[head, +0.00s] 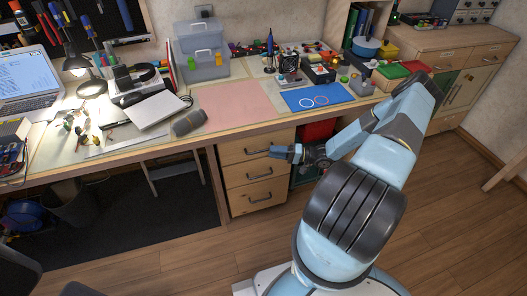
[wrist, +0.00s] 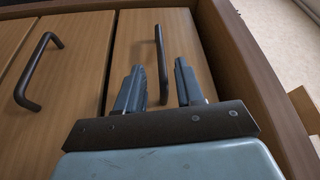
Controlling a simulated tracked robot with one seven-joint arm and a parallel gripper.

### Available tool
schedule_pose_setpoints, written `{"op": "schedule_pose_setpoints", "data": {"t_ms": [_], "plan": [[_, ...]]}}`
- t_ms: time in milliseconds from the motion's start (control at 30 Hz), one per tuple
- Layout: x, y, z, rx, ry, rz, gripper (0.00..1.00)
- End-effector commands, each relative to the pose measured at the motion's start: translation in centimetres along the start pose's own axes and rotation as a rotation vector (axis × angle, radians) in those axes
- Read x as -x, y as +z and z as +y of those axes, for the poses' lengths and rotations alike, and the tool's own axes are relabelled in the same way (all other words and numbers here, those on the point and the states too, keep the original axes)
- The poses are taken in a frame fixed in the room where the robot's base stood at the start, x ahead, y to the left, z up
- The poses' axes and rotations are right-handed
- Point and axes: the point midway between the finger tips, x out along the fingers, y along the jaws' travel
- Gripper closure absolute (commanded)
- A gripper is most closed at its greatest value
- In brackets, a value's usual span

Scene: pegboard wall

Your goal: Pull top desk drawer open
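The wooden drawer unit under the desk has three stacked drawers with dark bar handles. The top drawer (head: 236,151) looks shut, flush with the drawers below. In the wrist view the picture is turned, and the top drawer (wrist: 187,24) is the right-hand panel. Its handle (wrist: 161,55) reaches down between my fingers. My gripper (wrist: 161,85) is open, with one finger on each side of the handle and gaps showing on both sides. In the head view my gripper (head: 274,152) is at the top drawer's right part, and its fingers hide part of the handle.
The middle drawer (head: 245,172) and bottom drawer (head: 250,196) are below. The desk top (head: 225,120) overhangs the unit and holds tools, a laptop and boxes. A red bin (head: 318,131) stands right of the drawers, behind my arm. The wood floor (head: 215,245) in front is clear.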

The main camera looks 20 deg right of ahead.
Motion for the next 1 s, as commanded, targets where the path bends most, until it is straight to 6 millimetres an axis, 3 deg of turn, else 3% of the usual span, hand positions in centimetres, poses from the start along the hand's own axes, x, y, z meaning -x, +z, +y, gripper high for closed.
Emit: {"op": "schedule_pose_setpoints", "data": {"t_ms": [100,300,767,1000], "plan": [[-2.1,0.0,0.0,0.0,-0.002,-0.002,0.63],[-4.5,0.0,0.0,-0.001,-0.001,-0.001,0.63],[-5.6,0.0,0.0,0.001,0.0,-0.001,0.63],[-5.5,0.0,0.0,0.0,0.0,-0.001,0.85]]}}
